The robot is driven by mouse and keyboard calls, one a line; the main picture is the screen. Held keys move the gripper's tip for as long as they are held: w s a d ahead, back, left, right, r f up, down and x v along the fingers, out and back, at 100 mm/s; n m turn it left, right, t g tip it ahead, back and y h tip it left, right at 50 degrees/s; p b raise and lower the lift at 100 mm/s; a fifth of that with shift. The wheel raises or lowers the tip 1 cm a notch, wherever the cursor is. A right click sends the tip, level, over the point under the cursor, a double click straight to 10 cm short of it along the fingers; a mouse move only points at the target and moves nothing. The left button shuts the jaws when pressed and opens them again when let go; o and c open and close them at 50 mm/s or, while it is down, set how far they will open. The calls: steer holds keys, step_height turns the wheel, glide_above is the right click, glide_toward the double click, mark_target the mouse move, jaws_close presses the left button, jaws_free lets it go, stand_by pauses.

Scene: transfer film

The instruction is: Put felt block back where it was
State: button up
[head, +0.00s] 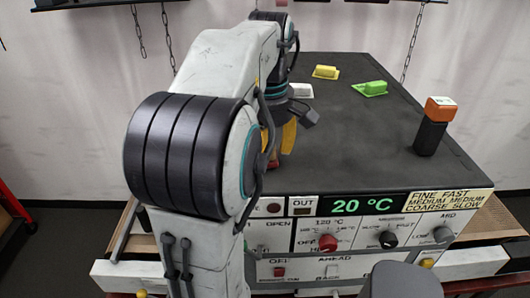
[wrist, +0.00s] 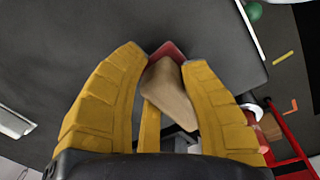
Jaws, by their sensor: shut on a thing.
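My gripper (wrist: 165,60) is shut on a tan block with a red end, which I take to be the felt block (wrist: 172,95). In the head view my gripper (head: 288,137) is partly hidden behind my arm, over the left part of the dark machine top (head: 345,150). A small red part of the block (head: 272,160) shows below the fingers there. I cannot tell whether the block touches the top.
A white piece (head: 300,91) lies near my wrist. An orange block (head: 440,108) stands on a black block (head: 429,138) at the right. Knobs and a display (head: 350,205) line the front. The middle is clear.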

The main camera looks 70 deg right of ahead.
mark_target(270, 146)
steer(key=shift+d+f, duration=0.2)
steer(key=shift+f, duration=0.1)
steer(key=o, duration=1.1)
steer(key=shift+s+a+r, duration=0.1)
steer(key=shift+a+r, duration=0.1)
steer(key=shift+r, duration=1.85)
steer(key=shift+w+a+r, duration=0.1)
steer(key=shift+a+r, duration=0.1)
steer(key=shift+r, duration=1.8)
steer(key=shift+s+a+r, duration=0.1)
steer(key=shift+a+r, duration=0.1)
steer(key=shift+r, duration=1.85)
